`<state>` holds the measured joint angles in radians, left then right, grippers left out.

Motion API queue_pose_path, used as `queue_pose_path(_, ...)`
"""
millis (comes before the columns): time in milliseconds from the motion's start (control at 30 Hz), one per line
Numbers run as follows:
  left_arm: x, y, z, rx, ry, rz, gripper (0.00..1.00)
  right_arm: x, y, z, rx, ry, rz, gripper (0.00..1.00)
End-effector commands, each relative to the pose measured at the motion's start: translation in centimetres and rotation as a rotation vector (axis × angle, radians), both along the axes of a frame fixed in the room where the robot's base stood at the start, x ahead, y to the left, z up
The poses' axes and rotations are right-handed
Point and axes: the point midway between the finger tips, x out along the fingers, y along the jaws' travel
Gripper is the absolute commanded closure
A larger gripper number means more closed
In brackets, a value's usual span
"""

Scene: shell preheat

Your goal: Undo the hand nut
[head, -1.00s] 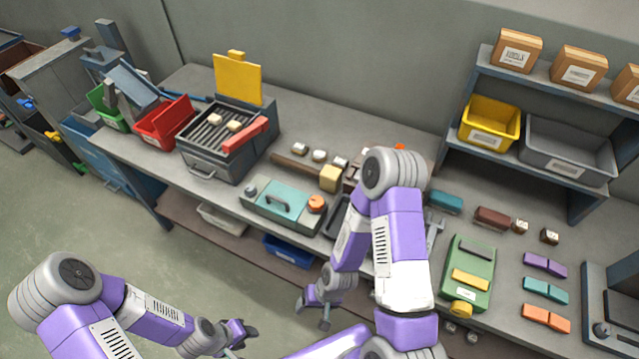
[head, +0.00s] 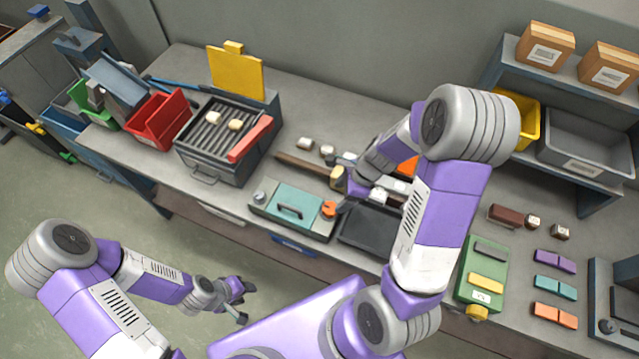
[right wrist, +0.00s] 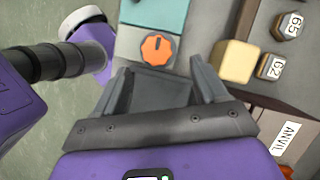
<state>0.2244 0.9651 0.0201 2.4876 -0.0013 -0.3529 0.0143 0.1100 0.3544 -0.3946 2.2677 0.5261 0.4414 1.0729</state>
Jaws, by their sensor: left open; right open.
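An orange round knob with a raised grip bar (head: 329,208), which looks like the hand nut, sits at the right end of a teal-lidded grey box (head: 275,217). It also shows in the right wrist view (right wrist: 157,48), with the teal lid (right wrist: 155,12) beyond it. My right gripper (right wrist: 160,80) is open and empty. In that picture the knob lies just beyond and between its two fingertips, apparently not gripped. In the head view my right gripper (head: 346,199) is beside the knob, partly hidden by my arm. My left gripper (head: 240,300) is open and empty, away from the bench.
A wooden-handled mallet (head: 305,165) lies behind the box; its pale head (right wrist: 237,62) is close to my right finger. A dark tray (head: 362,238) is right of the box. Small labelled blocks (right wrist: 288,26) stand nearby. A grill-like heater (head: 212,140) stands left.

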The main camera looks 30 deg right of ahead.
Motion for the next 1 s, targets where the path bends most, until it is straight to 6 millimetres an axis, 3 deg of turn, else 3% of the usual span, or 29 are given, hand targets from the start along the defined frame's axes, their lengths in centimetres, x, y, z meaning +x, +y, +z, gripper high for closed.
queue_pose_path(133, -0.2, 0.0, -0.5, -0.001, 0.004, -0.001, 0.57, 0.1, 0.3, -0.9, 0.002, 0.001, -0.002, 0.28)
queue_pose_path(533, -0.2, 0.0, -2.9, -0.001, 0.004, 0.000, 0.57, 1.0, 2.2, -6.4, 0.001, 0.002, 0.000, 0.28)
queue_pose_path(933, -0.2, 0.0, -3.1, -0.001, 0.003, 0.000, 0.57, 1.2, 2.5, -7.0, 0.000, -0.001, 0.000, 0.28)
queue_pose_path(1000, -0.2, 0.0, -3.1, -0.001, 0.003, -0.001, 0.57, 1.2, 2.5, -7.0, 0.000, -0.001, 0.000, 0.38)
